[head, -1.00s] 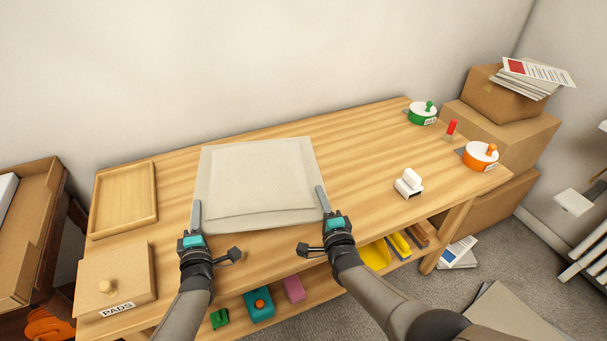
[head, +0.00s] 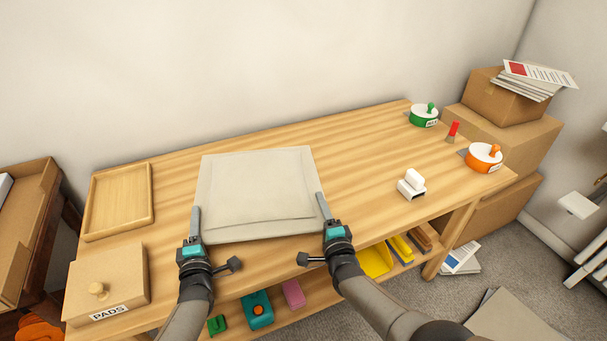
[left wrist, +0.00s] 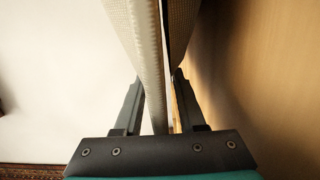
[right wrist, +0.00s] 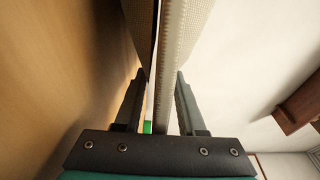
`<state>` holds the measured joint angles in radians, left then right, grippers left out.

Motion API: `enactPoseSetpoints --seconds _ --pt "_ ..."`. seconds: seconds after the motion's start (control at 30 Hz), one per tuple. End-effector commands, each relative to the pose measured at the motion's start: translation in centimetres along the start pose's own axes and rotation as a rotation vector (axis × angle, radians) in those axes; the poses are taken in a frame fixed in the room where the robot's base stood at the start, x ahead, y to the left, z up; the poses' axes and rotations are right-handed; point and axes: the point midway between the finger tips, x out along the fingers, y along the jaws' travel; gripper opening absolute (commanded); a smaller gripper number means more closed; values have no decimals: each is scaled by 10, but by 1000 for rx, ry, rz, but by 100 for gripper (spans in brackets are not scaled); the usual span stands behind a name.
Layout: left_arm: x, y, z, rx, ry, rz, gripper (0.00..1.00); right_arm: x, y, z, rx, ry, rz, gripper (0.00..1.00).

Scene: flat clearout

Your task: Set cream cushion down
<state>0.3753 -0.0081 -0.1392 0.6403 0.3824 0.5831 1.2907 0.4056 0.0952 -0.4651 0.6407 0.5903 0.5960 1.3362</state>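The cream cushion (head: 258,187) is a flat, pale square with a raised border, in the middle left of the wooden bench top. It lies roughly level; whether its underside touches the wood I cannot tell. My left gripper (head: 195,222) is shut on its left edge, and the cushion's seam (left wrist: 150,75) runs between the fingers in the left wrist view. My right gripper (head: 324,208) is shut on its right edge, with the seam (right wrist: 168,70) between the fingers in the right wrist view. The cushion's underside is hidden.
On the bench top (head: 345,150), a wooden tray (head: 90,212) and a PADS box (head: 128,272) stand left of the cushion. A white block (head: 412,185), green pot (head: 423,118), red-topped item (head: 453,130) and orange pot (head: 483,160) stand right. Bare wood lies between.

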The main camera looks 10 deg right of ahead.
Motion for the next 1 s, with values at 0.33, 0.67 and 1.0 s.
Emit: enactPoseSetpoints --seconds 0.33,0.67,1.0 --pt "-2 0 0 0 -1 -1 42 0 0 0 0 -1 0 42" --pt "-24 -1 0 -2 0 -1 42 0 0 0 0 -1 0 42" --pt "-63 -1 0 -1 0 -2 42 0 0 0 0 -1 0 42"
